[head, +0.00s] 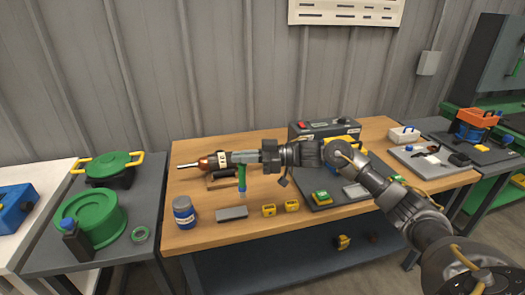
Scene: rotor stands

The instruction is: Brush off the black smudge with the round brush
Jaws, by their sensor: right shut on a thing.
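My right gripper (250,157) reaches in from the right over the middle of the wooden workbench (185,241). It is shut on a slim upright thing with a green shaft and blue lower part, which I take for the round brush (241,178). The brush hangs below the fingers, its lower end over the bench; I cannot tell whether it touches anything. I cannot make out the black smudge. My left gripper is not in view.
A tool with a coppery tip (205,163) is just left of the fingers. A blue jar (184,212), a grey block (232,213) and yellow pieces (269,210) line the front. A dark box (312,130) stands behind. Green pots (94,218) are on the left table.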

